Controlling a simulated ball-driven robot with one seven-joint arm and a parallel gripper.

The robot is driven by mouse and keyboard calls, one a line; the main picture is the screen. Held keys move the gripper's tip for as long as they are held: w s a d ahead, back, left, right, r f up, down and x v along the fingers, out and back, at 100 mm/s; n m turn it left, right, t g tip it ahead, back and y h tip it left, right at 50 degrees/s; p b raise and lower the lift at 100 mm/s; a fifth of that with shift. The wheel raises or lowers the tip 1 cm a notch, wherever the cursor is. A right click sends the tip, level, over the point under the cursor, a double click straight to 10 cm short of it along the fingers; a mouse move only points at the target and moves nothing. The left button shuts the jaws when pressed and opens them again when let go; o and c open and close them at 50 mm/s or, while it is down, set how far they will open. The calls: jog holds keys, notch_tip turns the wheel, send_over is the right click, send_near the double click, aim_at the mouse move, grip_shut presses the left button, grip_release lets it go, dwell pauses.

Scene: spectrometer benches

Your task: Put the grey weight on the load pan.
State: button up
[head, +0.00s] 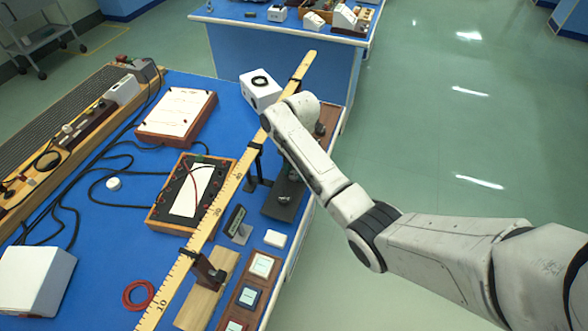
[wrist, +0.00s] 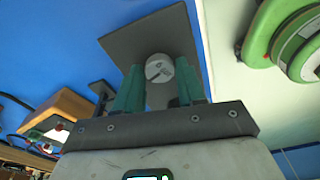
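The grey weight (wrist: 159,68) is a small round metal piece with a slot across its face, seen between my fingertips in the wrist view. My gripper (wrist: 160,72) has teal fingers on either side of the weight, very close to it. I cannot tell whether they press on it. A dark grey flat plate (wrist: 125,42) lies behind the weight and fingers in the wrist view. It also shows near the bench's right edge in the head view (head: 281,207), partly behind my arm. I cannot make out the load pan for certain.
A long yellow graduated beam (head: 222,197) runs above the blue bench on dark supports. A circuit board with red leads (head: 168,209), a white box (head: 258,95), a wooden block (head: 200,300) and a boxed row of samples (head: 247,297) surround it. Open floor lies to the right.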

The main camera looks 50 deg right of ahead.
jog(key=o, duration=0.3)
jog(key=shift+w+d+r+p, duration=0.1)
jog(key=shift+d+r+p, duration=0.3)
jog(key=shift+r, duration=1.65)
jog(key=shift+d+r+p, duration=0.1)
jog(key=shift+r+p, duration=0.65)
jog(key=shift+r, duration=1.25)
jog(key=shift+w+d+r+p, duration=0.1)
jog(key=shift+d+r+p, duration=0.3)
jog(key=shift+r, duration=1.65)
jog(key=shift+a, duration=0.2)
jog(key=shift+s, duration=0.1)
